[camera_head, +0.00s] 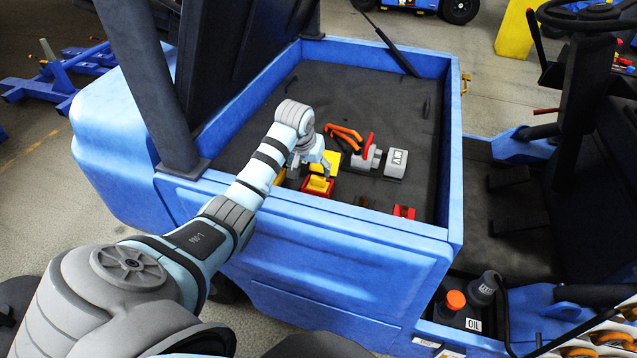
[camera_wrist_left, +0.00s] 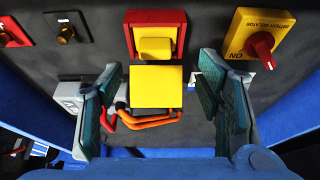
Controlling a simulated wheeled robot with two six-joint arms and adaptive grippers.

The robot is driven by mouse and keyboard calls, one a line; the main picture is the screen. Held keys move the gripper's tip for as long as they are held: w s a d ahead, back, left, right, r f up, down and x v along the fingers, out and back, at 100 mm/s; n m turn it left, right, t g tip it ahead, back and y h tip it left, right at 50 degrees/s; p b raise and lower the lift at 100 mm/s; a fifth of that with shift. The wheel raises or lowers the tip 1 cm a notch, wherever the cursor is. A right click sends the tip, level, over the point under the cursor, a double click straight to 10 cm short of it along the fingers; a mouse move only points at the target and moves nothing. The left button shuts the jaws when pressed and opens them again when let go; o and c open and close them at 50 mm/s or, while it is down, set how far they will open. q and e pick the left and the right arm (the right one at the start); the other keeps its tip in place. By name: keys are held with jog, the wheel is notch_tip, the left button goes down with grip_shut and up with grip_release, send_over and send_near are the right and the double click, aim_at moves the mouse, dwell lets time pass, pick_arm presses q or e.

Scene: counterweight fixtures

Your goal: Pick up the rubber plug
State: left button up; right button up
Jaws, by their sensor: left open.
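I cannot tell for sure which part is the rubber plug. A yellow block (camera_head: 319,184) sits inside a red square housing (camera_head: 318,193) on the dark bay floor. In the left wrist view the yellow block (camera_wrist_left: 155,48) is seated in the red housing (camera_wrist_left: 155,17), with a flat yellow panel (camera_wrist_left: 156,87) beside it. My left gripper (camera_head: 309,162) is over this area. In the wrist view its fingers (camera_wrist_left: 160,78) are open, apart on either side of the panel, with nothing held. My right gripper is not in view.
Orange cables (camera_wrist_left: 150,119) lie beside the yellow panel. A yellow battery isolator (camera_wrist_left: 250,30) with a red knob is close by. A red-and-grey connector (camera_head: 366,156) and grey box (camera_head: 396,163) stand to the right. Blue bay walls (camera_head: 360,225) surround the floor.

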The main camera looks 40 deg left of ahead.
aim_at(318, 177)
pick_arm(q)
jog(key=x, duration=0.3)
jog(key=b+x, duration=0.1)
jog(key=x, duration=0.3)
jog(key=shift+w+d+r, duration=0.1)
jog(key=shift+w+d, duration=0.1)
jog(key=shift+w, duration=0.2)
jog(key=shift+s+r, duration=0.15)
jog(key=shift+r, duration=0.05)
jog(key=shift+c, duration=0.2)
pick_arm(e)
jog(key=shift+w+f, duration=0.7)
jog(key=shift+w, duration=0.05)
pick_arm(q)
jog(key=c, duration=0.9)
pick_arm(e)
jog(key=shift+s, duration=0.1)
pick_arm(q)
jog(key=shift+r, duration=0.1)
notch_tip(318, 177, up, 20)
jog(key=p, duration=0.1)
jog(key=shift+p, duration=0.3)
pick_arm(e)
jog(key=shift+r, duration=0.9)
